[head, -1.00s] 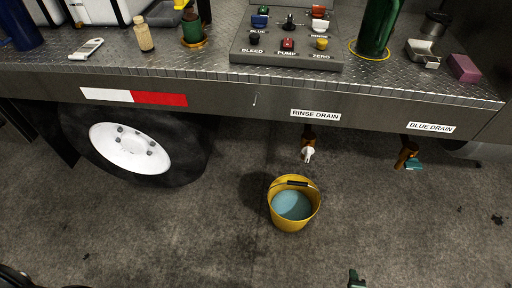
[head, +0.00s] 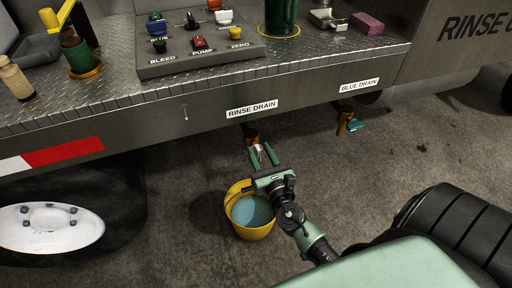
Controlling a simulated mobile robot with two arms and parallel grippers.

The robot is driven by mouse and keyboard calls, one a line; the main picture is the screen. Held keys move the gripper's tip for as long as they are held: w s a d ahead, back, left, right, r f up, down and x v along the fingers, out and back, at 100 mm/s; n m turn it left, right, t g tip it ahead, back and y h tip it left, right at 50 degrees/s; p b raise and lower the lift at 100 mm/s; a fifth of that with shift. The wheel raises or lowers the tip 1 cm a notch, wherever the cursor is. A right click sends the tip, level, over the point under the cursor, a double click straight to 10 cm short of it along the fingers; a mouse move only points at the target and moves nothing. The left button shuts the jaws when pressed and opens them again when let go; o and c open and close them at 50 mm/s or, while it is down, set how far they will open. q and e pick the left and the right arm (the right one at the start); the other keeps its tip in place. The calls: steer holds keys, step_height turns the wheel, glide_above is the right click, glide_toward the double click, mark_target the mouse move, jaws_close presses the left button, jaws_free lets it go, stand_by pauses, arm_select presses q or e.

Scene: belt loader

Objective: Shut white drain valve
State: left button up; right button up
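The white drain valve handle (head: 259,148) hangs on the brass rinse drain (head: 251,134), below the "RINSE DRAIN" label (head: 252,108) on the deck edge. My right gripper (head: 262,151) reaches up to it from the lower right. Its two green fingers are apart, and the white handle shows small at their tips, seemingly between them. I cannot tell whether either finger touches it. The fingers hide part of the handle and its exact angle. My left gripper is not in view.
A yellow bucket (head: 235,190) with bluish liquid stands on the floor below the rinse drain, close under my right gripper. The blue drain (head: 344,120) with a teal handle (head: 355,125) is to the right. A wheel (head: 50,226) is at the left.

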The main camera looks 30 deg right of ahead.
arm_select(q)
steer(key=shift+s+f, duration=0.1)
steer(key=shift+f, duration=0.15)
arm_select(e)
steer(key=shift+x, duration=0.8)
jaws_close()
steer(key=shift+f, duration=0.1)
